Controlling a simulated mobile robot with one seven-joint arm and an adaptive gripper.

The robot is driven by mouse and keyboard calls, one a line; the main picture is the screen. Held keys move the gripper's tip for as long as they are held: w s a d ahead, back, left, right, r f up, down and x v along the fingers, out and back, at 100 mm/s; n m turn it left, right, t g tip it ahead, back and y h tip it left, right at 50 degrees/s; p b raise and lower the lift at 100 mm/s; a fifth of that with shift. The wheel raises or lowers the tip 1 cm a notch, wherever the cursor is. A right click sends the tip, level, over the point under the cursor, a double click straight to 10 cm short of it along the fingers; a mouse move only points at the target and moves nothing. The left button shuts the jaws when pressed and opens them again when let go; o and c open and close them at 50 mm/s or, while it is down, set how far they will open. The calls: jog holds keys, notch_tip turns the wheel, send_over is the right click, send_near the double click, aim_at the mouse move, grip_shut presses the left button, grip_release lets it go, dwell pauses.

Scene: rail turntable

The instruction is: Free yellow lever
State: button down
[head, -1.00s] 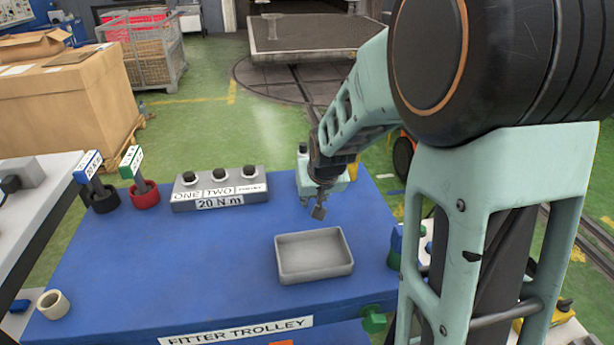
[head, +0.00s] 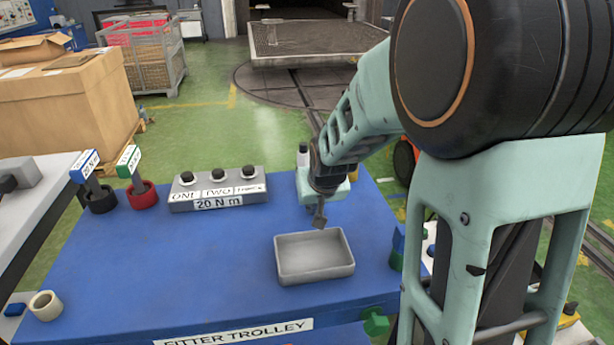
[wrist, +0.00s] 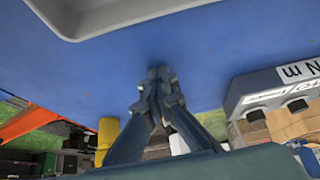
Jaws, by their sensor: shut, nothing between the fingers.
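My gripper (head: 319,219) hangs fingers-down just above the blue trolley top, behind the grey tray. In the wrist view my gripper (wrist: 160,78) is shut, its fingertips together with nothing between them. I cannot make out a yellow lever for certain. A yellow upright piece (wrist: 107,138) shows left of the fingers in the wrist view, apart from them; I cannot tell whether it is the lever. In the head view my arm hides much of the trolley's right back corner.
The grey tray (head: 316,278) sits on the blue trolley top (head: 170,270). A grey block labelled 20 N m (head: 218,203) stands at the back. Black (head: 101,206) and red (head: 143,199) holders with labelled tools stand left. A pale ring (head: 48,305) lies front left.

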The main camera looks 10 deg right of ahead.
jog(key=shift+s+f, duration=0.2)
jog(key=shift+f, duration=0.1)
